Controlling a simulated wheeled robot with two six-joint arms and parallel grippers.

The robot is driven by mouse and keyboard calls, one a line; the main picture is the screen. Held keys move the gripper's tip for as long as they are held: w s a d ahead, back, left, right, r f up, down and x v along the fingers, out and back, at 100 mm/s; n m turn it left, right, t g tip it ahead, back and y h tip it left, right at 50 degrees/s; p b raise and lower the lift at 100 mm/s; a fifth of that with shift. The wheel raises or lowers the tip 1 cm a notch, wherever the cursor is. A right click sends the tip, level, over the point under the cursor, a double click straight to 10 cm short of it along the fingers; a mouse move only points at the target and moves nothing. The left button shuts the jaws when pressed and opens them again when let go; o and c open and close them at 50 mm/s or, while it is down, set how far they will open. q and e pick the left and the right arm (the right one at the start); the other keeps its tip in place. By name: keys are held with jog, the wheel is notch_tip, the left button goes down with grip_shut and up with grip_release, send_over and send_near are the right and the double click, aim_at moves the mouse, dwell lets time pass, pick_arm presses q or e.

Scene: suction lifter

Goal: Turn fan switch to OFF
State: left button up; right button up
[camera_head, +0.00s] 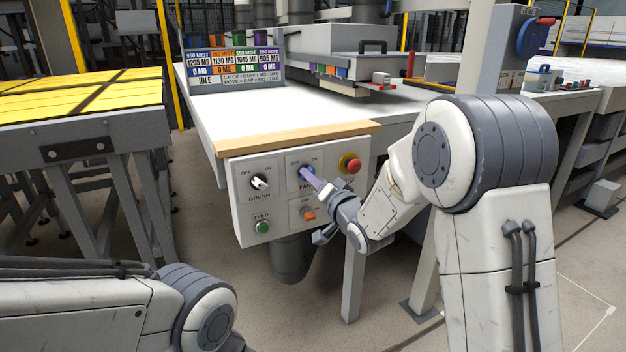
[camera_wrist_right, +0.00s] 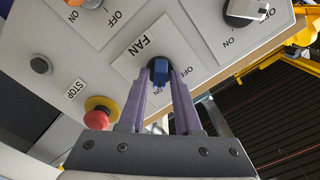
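The control panel (camera_head: 240,205) on the front of the machine carries the fan switch, a blue knob (camera_head: 307,172) above the FAN label. In the right wrist view the fan knob (camera_wrist_right: 159,72) sits between the tips of my right gripper's purple fingers (camera_wrist_right: 161,88). The fingers flank it closely and appear to touch both sides. The right gripper (camera_head: 313,180) reaches the panel from the lower right in the head view. The fingers partly cover the fan labels, and I cannot tell which setting the knob points to. My left gripper is not in view.
A display (camera_head: 236,70) reads IDLE. A rack of yellow boards (camera_head: 80,95) stands left.

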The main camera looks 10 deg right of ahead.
grip_shut()
jog(key=shift+n, duration=0.3)
jog(key=shift+n+b, duration=6)
jog(key=shift+n, duration=2.7)
jog(key=o, duration=0.5)
grip_release()
